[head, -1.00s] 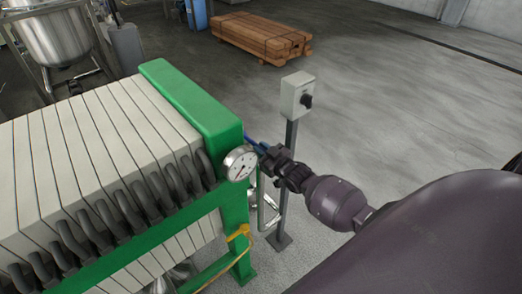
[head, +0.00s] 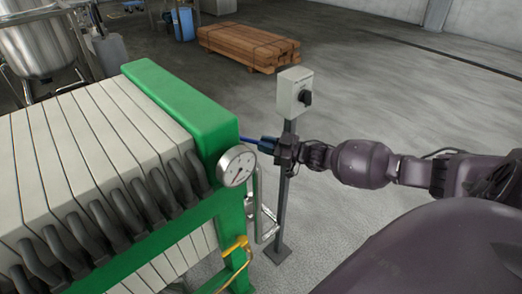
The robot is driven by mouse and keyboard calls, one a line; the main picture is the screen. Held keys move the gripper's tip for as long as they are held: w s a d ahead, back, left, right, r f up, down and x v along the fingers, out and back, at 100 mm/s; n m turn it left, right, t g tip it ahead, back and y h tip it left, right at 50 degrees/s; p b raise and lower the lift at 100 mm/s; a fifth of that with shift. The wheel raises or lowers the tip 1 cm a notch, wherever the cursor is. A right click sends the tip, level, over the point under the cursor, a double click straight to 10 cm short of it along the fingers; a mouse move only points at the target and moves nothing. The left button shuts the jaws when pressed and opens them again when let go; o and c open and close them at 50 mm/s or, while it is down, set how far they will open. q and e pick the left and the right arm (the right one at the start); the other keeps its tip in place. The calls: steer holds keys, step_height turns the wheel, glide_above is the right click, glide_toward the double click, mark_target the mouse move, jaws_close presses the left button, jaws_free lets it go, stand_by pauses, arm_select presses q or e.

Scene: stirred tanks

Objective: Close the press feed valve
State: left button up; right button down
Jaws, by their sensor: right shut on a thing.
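The filter press (head: 196,115) stands at the left, with a green end frame and pale plates. A blue lever (head: 248,140), which looks like the feed valve's handle, sticks out behind the green frame to the right. My right gripper (head: 267,145) is shut on the lever's outer end, just right of the round pressure gauge (head: 237,166). The valve body is hidden behind the frame and gauge. My left gripper is not in view.
A grey switch box (head: 295,92) on a post (head: 285,200) stands close behind my right gripper. A pipe (head: 255,200) runs down beside the press. Stacked timber (head: 248,47) lies farther back. A steel tank (head: 38,40) stands at the back left. The floor at the right is open.

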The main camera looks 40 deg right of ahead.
steer(key=shift+w+d+f+n+g+y+b, duration=0.2)
steer(key=shift+d+n+g+y+b, duration=0.15)
steer(key=shift+y+b, duration=0.25)
steer(key=shift+r, duration=0.2)
steer(key=c, duration=1.1)
jaws_free()
steer(key=p+v, duration=0.1)
steer(key=v, duration=0.9)
steer(key=shift+s+d, duration=0.25)
steer(key=shift+s, duration=0.05)
